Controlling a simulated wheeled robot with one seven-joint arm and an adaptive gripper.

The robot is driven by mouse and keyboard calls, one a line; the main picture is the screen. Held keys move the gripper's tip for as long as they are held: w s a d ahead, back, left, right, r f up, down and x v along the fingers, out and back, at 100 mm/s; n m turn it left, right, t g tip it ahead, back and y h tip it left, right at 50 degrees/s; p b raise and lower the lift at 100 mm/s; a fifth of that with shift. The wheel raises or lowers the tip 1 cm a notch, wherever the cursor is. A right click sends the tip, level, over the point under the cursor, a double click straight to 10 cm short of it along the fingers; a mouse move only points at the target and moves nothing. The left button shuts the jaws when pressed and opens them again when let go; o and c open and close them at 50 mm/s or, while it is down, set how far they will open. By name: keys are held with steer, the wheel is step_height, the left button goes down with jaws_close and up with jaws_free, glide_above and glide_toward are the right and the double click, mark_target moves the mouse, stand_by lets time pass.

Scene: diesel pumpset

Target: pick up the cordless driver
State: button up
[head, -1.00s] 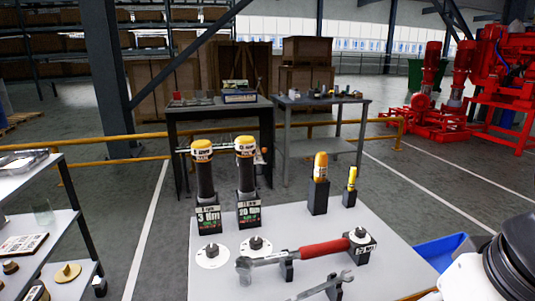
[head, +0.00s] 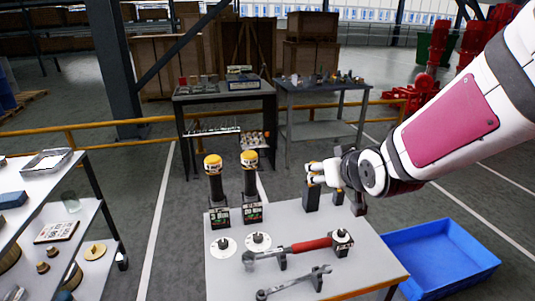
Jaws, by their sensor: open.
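Two upright tools with black bodies and yellow tops, the left one (head: 214,178) and the right one (head: 249,174), stand in labelled black holders at the back left of the grey table (head: 225,275). I cannot tell for sure which tool is the cordless driver. My gripper (head: 312,173) is open at the table's back right. Its fingers are over or beside a small yellow-handled tool in a black block (head: 311,197); the fingers partly hide the handle. I cannot tell whether they touch it. A second small block (head: 337,197) is mostly hidden behind my gripper.
A red-handled wrench (head: 310,245) and a plain spanner (head: 294,283) lie on supports at the table front. Two white discs (head: 258,241) lie nearby. A blue bin (head: 440,255) is at right, shelves (head: 100,205) at left. Two workbenches (head: 325,132) stand behind a yellow rail.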

steer(key=w+a+f+n+t+y, duration=0.2)
steer(key=w+a+f+y, duration=0.1)
steer(key=w+a+f, duration=0.4)
steer(key=t+y, duration=0.2)
steer(key=y, duration=0.2)
glide_toward(253, 179)
steer(key=x, duration=0.6)
steer(key=shift+w+a+f, duration=0.15)
steer(key=shift+w+f, duration=0.1)
steer(key=shift+w, duration=0.15)
steer(key=shift+r+x, duration=0.15)
steer(key=shift+x, duration=1.15)
steer(key=shift+r+x, duration=0.1)
steer(key=shift+x, duration=1.25)
steer(key=shift+r, duration=0.1)
jaws_close()
